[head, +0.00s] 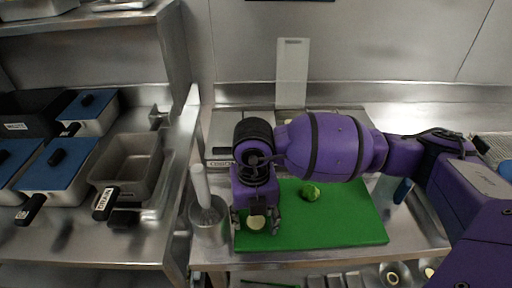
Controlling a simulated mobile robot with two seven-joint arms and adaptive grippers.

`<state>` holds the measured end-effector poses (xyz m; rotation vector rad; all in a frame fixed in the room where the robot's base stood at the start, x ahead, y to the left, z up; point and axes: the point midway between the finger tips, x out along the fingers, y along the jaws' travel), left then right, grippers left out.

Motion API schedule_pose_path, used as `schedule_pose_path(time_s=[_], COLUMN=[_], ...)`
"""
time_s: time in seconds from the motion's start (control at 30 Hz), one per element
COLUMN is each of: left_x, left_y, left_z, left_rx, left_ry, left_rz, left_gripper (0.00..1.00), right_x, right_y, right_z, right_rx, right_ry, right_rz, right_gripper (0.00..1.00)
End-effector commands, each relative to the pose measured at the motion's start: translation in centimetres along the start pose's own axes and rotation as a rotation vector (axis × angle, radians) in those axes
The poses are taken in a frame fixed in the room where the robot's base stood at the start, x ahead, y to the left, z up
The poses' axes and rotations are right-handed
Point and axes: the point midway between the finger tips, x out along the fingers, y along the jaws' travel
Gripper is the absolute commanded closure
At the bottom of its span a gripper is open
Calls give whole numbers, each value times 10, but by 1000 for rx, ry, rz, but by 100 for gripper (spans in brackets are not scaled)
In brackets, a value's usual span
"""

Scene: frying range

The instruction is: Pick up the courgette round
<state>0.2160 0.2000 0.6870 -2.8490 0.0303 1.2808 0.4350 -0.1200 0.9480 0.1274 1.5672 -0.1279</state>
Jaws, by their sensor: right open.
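The courgette round (256,222) is a small pale disc on the green cutting board (345,228), near the board's front left. My right gripper (256,224) points down over it. Its fingers are open and stand on either side of the round, apart from it as far as I can see. I cannot tell how high the fingertips are above the board. My left gripper is not in view.
A green vegetable (311,192) lies on the board to the right of my gripper. A metal pot (208,221) with a white-handled tool stands close on the left. Blue-lidded pans (62,165) and a grey pan (126,162) are further left.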

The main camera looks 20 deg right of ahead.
Motion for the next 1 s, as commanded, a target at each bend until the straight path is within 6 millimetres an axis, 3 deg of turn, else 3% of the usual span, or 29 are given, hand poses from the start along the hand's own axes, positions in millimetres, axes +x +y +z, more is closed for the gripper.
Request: schedule_pose_path(time_s=[0.23,0.5,0.83,1.0], left_x=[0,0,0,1], left_y=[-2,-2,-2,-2], left_z=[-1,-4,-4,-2], left_rx=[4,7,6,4], left_ry=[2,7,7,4], left_rz=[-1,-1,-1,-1], left_gripper=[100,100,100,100], right_x=[1,1,-1,-13], right_y=[0,0,0,0], right_z=[0,0,0,0], right_rx=[-1,-1,-1,-2], right_ry=[-1,-1,-1,-2], right_rz=[1,1,1,1], right_gripper=[47,80,81,81])
